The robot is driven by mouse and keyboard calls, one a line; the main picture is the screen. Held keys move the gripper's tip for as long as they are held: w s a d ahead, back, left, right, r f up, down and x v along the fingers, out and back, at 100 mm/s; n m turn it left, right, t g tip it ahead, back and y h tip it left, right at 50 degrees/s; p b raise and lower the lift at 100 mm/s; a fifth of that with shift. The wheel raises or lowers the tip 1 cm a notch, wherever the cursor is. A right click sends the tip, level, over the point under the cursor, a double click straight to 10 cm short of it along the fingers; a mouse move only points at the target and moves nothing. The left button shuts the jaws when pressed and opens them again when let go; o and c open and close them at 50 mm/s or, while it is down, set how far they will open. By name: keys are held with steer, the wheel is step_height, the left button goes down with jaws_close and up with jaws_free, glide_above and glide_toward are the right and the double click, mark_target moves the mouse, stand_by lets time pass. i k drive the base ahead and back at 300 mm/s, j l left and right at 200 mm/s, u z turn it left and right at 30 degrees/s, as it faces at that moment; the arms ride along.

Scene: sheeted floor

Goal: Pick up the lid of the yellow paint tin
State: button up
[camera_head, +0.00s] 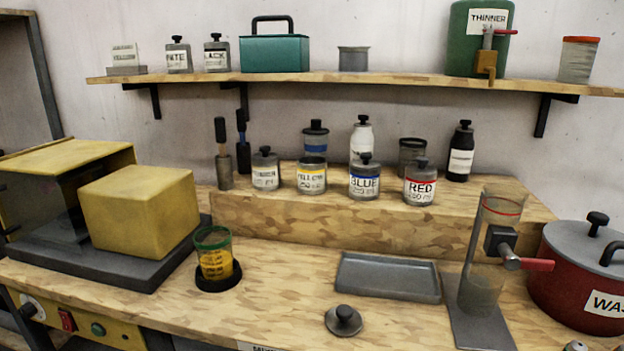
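The yellow paint tin (311,177) stands on the raised wooden step, between a grey-lidded tin on its left and the blue tin on its right. Its label reads YELLOW, and no knobbed lid shows on top of it. A loose round grey lid (343,321) with a black knob lies knob up on the bench near the front edge, left of centre-right and in front of the grey tray. The frame does not show which container this lid belongs to. My gripper is not in view.
A grey tray (388,277) lies behind the loose lid. A dispenser stand (484,330) with a red handle and a red pot (575,280) are at right. A cup of yellow paint (214,258) stands left, beside a yellow box (140,215). Bench around the lid is clear.

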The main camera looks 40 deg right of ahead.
mark_target(342, 320)
steer(key=z, duration=1.1)
steer(key=k+l, duration=0.15)
steer(key=k, duration=0.25)
